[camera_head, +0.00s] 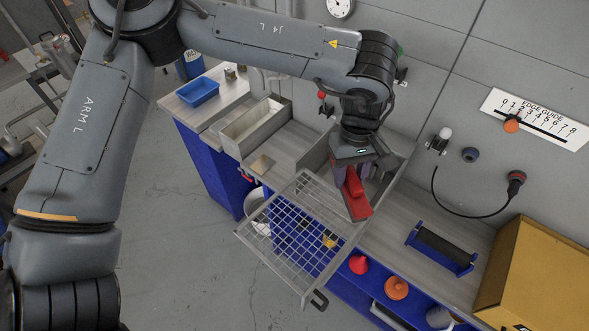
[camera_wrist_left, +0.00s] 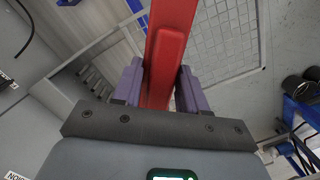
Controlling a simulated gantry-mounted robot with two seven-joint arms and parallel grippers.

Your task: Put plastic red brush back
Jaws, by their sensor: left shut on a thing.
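My left gripper (camera_head: 350,178) is shut on the red brush (camera_head: 358,206) and holds it above the bench, near the joint between a grey open box (camera_head: 398,172) and a wire mesh screen (camera_head: 290,222). In the left wrist view the red brush (camera_wrist_left: 168,60) runs up between the two purple fingers of my left gripper (camera_wrist_left: 158,88). Its far end goes out of that view at the top, and its bristles cannot be made out. My right gripper does not show.
A grey open tray (camera_head: 255,126) and a blue bin (camera_head: 198,91) stand on the bench to the left. A black roller in a blue holder (camera_head: 442,248) and a yellow box (camera_head: 535,270) are at the right.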

